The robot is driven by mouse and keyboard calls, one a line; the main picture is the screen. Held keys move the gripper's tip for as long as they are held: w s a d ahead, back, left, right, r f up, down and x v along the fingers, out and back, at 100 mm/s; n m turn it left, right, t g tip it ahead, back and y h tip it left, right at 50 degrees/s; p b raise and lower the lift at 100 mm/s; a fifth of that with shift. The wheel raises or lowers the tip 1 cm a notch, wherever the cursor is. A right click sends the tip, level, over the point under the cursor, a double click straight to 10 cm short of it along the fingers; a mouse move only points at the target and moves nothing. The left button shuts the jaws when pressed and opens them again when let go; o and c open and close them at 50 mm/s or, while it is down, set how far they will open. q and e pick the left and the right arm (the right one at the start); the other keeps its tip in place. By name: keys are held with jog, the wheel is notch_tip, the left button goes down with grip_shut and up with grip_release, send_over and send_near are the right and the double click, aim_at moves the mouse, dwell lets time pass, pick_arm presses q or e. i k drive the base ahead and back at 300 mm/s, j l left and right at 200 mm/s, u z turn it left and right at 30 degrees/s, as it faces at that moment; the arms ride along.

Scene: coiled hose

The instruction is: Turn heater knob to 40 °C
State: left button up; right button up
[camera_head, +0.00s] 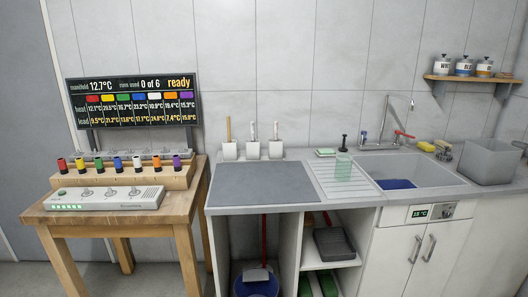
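A small heater panel sits on the front of the counter, below the sink at the right. It has a dark display (419,213) with pale green digits that seem to read about 15 °C. Right of the display is a small round metallic knob (447,210); its pointer is too small to read. Neither of my grippers is in view.
Cabinet doors with upright handles (430,247) are below the panel. The sink (420,172) with taps and a grey tub (488,163) is above. A wooden table (185,203) with coloured connectors and a display board (133,101) stands left. The grey counter mat (262,183) is clear.

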aim_at(447, 214)
jog(key=i+l+u, duration=0.25)
jog(key=l, duration=0.25)
jog(key=l+z, duration=0.1)
jog(key=z, duration=1.3)
